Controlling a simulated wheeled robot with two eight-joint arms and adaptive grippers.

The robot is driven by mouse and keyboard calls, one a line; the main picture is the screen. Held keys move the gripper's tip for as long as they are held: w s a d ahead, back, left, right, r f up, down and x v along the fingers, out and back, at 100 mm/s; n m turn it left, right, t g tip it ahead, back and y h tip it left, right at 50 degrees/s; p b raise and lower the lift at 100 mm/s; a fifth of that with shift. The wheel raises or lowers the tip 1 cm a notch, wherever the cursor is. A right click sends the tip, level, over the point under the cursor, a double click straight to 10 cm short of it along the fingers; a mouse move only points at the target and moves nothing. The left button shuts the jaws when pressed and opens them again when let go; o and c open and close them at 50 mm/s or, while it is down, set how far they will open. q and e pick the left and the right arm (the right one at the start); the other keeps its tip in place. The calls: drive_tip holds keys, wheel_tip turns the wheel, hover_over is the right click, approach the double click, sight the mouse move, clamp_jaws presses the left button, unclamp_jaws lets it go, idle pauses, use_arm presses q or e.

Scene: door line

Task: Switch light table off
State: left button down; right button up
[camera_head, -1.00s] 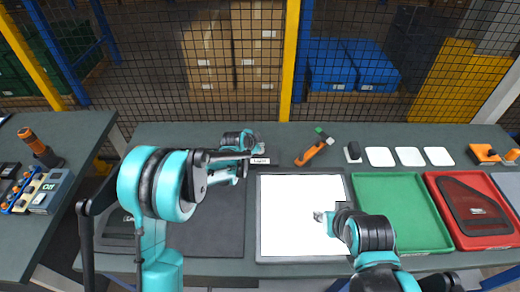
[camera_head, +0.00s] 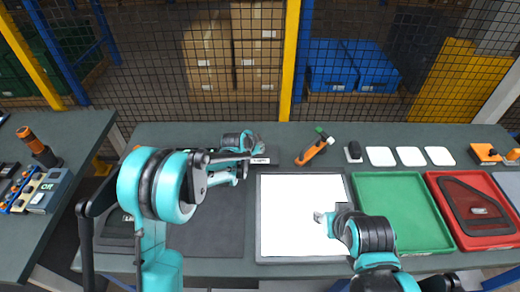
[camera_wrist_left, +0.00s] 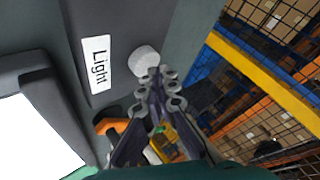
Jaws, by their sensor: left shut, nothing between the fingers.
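The light table (camera_head: 285,215) is a white panel in a dark frame and looks bright in the head view; its corner shows in the left wrist view (camera_wrist_left: 35,135). Behind it is a "Light" label (camera_wrist_left: 97,64), also in the head view (camera_head: 260,161). Beside the label is a round pale button (camera_wrist_left: 145,62). My left gripper (camera_wrist_left: 160,80) is shut and empty, its fingertips at the button's edge; I cannot tell if they touch it. In the head view the left gripper (camera_head: 256,148) is behind the panel. My right gripper (camera_head: 322,217) is over the panel, its fingers too small to read.
A device with an "Off" display (camera_head: 48,187) is on the left bench. An orange tool (camera_head: 315,149) and a dark object (camera_head: 353,152) lie behind the panel. A green tray (camera_head: 400,210) and red tray (camera_head: 475,212) are to the right. A mesh fence stands behind.

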use_arm(q)
drive_tip(key=shift+f+b, duration=0.5)
drive_tip(key=shift+f, duration=0.05)
idle(0.4)
drive_tip(key=shift+r, duration=0.1)
drive_tip(key=shift+r+p, duration=0.55)
drive_tip(key=shift+r, duration=0.3)
drive_tip(key=shift+r, duration=0.1)
wheel_tip(320, 180, up, 5)
drive_tip(key=p, duration=0.3)
idle(0.5)
idle(0.4)
